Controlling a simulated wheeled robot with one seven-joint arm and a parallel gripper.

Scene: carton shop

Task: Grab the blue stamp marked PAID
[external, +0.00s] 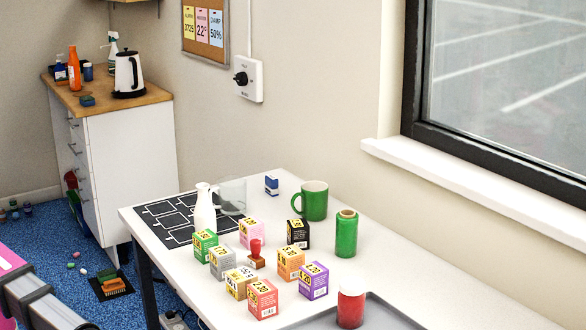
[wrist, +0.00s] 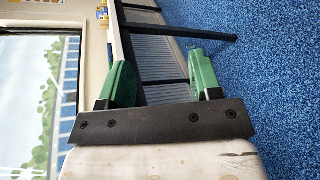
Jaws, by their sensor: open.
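A small blue and white block (external: 271,185), which looks like the blue stamp, stands on the far part of the white table (external: 400,276), left of a green mug. Its marking is too small to read. A red-handled stamp (external: 256,253) stands among the small cartons. My gripper (wrist: 160,66) shows in the wrist view with its two green fingers wide apart and nothing between them. It points away from the tabletop things, with blue floor and table parts beyond. The gripper itself does not show in the external view, and the blue stamp does not show in the wrist view.
Several coloured cartons (external: 262,299) fill the table's middle. The right side is clear.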

